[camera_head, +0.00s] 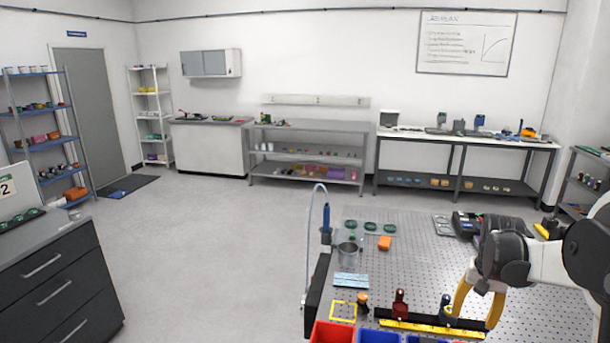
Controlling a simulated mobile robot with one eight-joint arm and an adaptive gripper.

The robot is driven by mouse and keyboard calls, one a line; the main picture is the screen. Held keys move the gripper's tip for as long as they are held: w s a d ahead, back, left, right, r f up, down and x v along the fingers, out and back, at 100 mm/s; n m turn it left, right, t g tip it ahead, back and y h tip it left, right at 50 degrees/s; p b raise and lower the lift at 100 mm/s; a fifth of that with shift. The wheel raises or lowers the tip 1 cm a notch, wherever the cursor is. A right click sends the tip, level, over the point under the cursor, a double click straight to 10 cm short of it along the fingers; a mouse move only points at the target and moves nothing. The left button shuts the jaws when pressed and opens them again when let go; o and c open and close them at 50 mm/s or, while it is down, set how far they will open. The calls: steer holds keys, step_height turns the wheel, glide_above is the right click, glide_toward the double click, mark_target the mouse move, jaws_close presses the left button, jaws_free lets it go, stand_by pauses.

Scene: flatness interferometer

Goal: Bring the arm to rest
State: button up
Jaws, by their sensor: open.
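My gripper (477,305) has two yellow fingers, spread apart and pointing down. It hangs over the front right of the perforated optical table (415,255), above the right part of a yellow rail. Nothing shows between the fingers. My arm comes in from the right edge of the view and covers part of the table. A small dark blue item (446,306) stands just left of the left finger; I cannot tell whether they touch.
The table holds a red item (399,304), a metal cup (348,253), an orange block (385,243) and green discs (370,226). Red (332,332) and blue bins line its front edge. A dark drawer cabinet (55,285) stands at left. The floor between is clear.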

steer(key=s+a+r+n+t+b, duration=0.2)
steer(key=s+a+b, duration=0.2)
steer(key=s+a, duration=0.4)
steer(key=s+a+r+n+t+b, duration=0.2)
steer(key=s+a+b, duration=0.25)
steer(key=a, duration=0.55)
steer(key=s+a+f+n+t+b, duration=0.2)
steer(key=s+a+f, duration=0.3)
steer(key=s, duration=0.4)
steer(key=shift+a+f+n+b, duration=0.15)
steer(key=shift+a+n+b, duration=0.15)
steer(key=shift+a+b, duration=0.1)
